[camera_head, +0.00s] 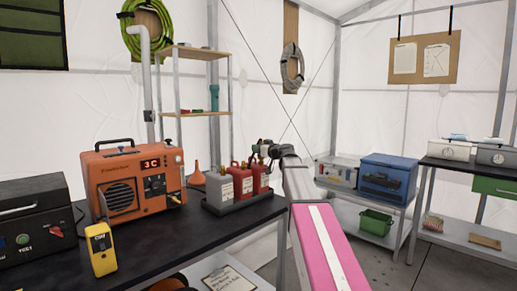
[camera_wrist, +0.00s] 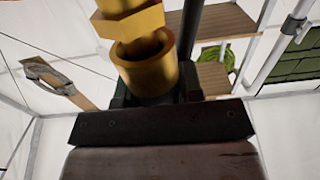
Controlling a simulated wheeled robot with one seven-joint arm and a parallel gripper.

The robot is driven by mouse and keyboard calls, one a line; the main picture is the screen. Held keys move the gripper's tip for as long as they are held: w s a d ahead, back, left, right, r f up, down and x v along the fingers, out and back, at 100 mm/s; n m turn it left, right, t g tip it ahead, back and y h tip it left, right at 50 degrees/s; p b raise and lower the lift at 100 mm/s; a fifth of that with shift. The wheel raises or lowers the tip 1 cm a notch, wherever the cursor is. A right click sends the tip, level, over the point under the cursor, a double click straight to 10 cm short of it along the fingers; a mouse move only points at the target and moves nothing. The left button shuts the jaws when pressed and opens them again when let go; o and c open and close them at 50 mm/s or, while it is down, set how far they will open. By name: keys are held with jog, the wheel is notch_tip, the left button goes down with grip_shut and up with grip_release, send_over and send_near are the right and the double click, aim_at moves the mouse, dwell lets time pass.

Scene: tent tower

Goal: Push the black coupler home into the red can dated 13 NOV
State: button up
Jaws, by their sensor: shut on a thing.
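Two red cans stand in a dark tray (camera_head: 232,206) on the black table in the head view, one in the middle (camera_head: 242,182) and one at the right (camera_head: 261,180). Their labels are too small to read, so I cannot tell which is dated 13 NOV. My gripper (camera_head: 266,151) is at the tops of the red cans, small and partly merged with them. In the wrist view my gripper (camera_wrist: 150,98) is shut on a dark piece, likely the black coupler, mostly hidden by its jaws. A brass fitting (camera_wrist: 146,70) with an open ring fills the space above it. I cannot tell whether they touch.
A grey can (camera_head: 219,188) shares the tray at the left.

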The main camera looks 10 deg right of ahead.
jog(key=shift+f, duration=0.5)
jog(key=o, duration=1)
jog(key=v, duration=1)
jog(key=shift+s+d, duration=0.25)
jog(key=shift+s, duration=0.05)
jog(key=shift+s, duration=0.1)
